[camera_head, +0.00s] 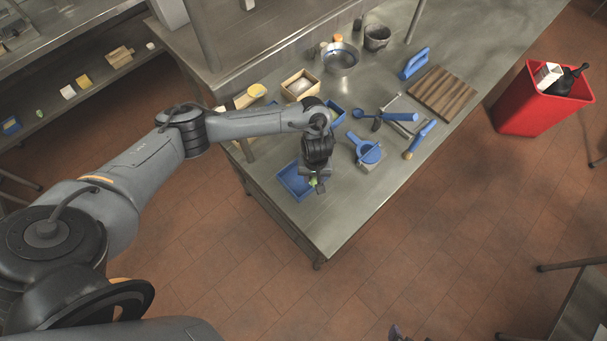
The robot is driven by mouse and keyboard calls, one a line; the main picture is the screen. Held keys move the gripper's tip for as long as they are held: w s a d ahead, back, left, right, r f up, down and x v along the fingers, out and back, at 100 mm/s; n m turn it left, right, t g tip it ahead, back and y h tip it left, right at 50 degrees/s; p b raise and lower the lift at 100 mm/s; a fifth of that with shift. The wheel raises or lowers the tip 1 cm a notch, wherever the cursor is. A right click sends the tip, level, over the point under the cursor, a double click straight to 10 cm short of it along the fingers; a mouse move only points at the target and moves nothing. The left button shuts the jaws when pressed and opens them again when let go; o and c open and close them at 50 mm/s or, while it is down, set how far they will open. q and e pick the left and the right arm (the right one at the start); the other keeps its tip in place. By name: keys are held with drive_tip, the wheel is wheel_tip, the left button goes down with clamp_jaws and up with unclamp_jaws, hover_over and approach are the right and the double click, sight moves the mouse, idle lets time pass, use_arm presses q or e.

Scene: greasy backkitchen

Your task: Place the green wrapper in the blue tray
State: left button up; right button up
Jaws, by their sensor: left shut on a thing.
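My left gripper (317,184) is above the table's near left corner, pointing down. It is shut on the green wrapper (313,181), of which only a small bit of green shows between the fingers. The blue tray (289,181) lies on the steel table just left of the gripper, partly covered by it. In this view the wrapper overlaps the tray's right side; I cannot tell its height above the tray.
The steel table (345,220) is bare near its front corner. A blue-handled dustpan-like tool (368,152), a wooden board (444,93), a metal bowl (340,59) and a wooden box (301,84) stand farther back. A red bin (535,104) stands on the floor at right.

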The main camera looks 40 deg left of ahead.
use_arm(q)
drive_tip(key=a+f, duration=0.2)
drive_tip(key=a, duration=0.2)
drive_tip(key=shift+w+a+f, duration=0.35)
drive_tip(key=shift+a+f, duration=0.05)
drive_tip(key=shift+f+b, duration=0.5)
drive_tip(key=shift+f, duration=1.55)
drive_tip(key=shift+f, duration=0.1)
